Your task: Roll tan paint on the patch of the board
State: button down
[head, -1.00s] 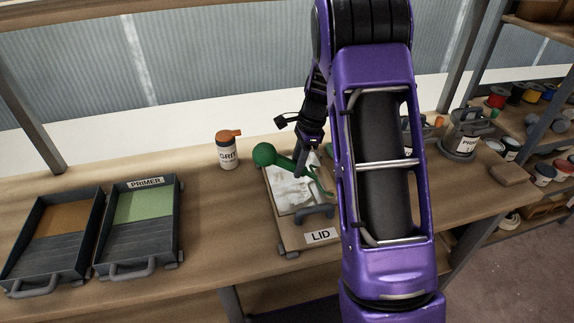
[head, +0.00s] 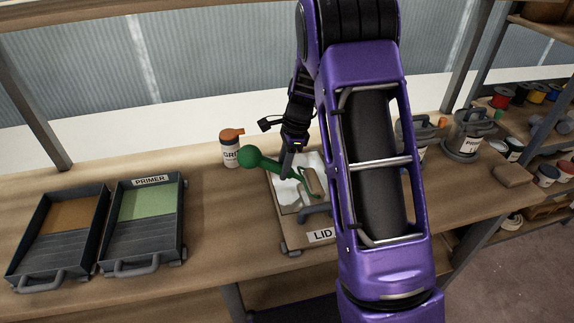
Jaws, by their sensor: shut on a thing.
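My gripper (head: 287,172) is shut on the green handle of a paint roller (head: 250,158), which has a round ball at its end. The roller's tan-brown sleeve (head: 312,182) is over the right part of the whitish patch on the board (head: 292,238), which is labelled LID. I cannot tell whether the sleeve touches the patch (head: 286,194). My arm hides the board's right side. A tray with tan-brown paint (head: 68,220) stands at the far left. Beside it is a tray of pale green paint labelled PRIMER (head: 146,203).
A grit bottle with an orange cap (head: 231,150) stands behind the board, close to the roller's ball end. Grey lidded cans (head: 465,137) and a brown block (head: 513,174) are at the right of the bench. Bare bench lies between the trays and the board.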

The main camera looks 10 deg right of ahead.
aim_at(245, 147)
jog(key=shift+a, duration=0.1)
jog(key=shift+a, duration=2.35)
jog(key=shift+a, duration=0.1)
jog(key=a, duration=0.4)
jog(key=shift+a+r, duration=0.1)
jog(key=shift+a, duration=0.15)
jog(key=shift+r, duration=0.1)
jog(key=shift+a+v, duration=0.3)
jog(key=shift+v, duration=0.95)
jog(key=shift+a+v, duration=0.25)
jog(key=shift+v, duration=1.05)
jog(key=shift+a+v, duration=0.3)
jog(key=shift+v, duration=0.95)
jog(key=shift+r, duration=0.15)
